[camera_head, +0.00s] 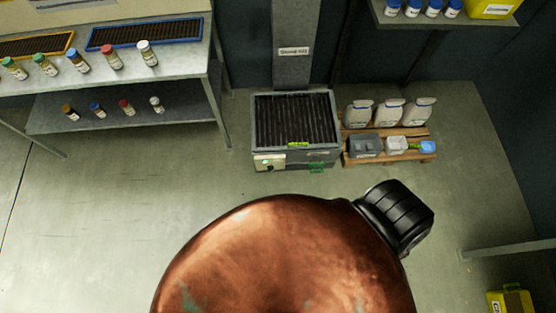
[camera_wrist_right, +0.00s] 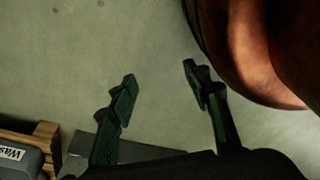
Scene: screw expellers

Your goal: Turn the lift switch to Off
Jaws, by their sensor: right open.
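A low grey unit with a dark slatted top (camera_head: 296,118) stands on the floor at the foot of a grey column, in the head view. Its front has a small cream panel (camera_head: 269,162) with tiny dark marks. This may be the lift switch, but its setting is too small to tell. My right gripper (camera_wrist_right: 162,84) shows in the right wrist view, open and empty above the floor. A grey bin (camera_wrist_right: 20,160) with a partly cut-off label is at its lower left. My left gripper is not in view.
A wooden pallet (camera_head: 388,158) with grey-white bags (camera_head: 391,112) and small bins stands right of the unit. A metal table (camera_head: 120,92) with shelves of small jars is at left. A large rounded copper shape hides the lower middle. Open floor lies before the unit.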

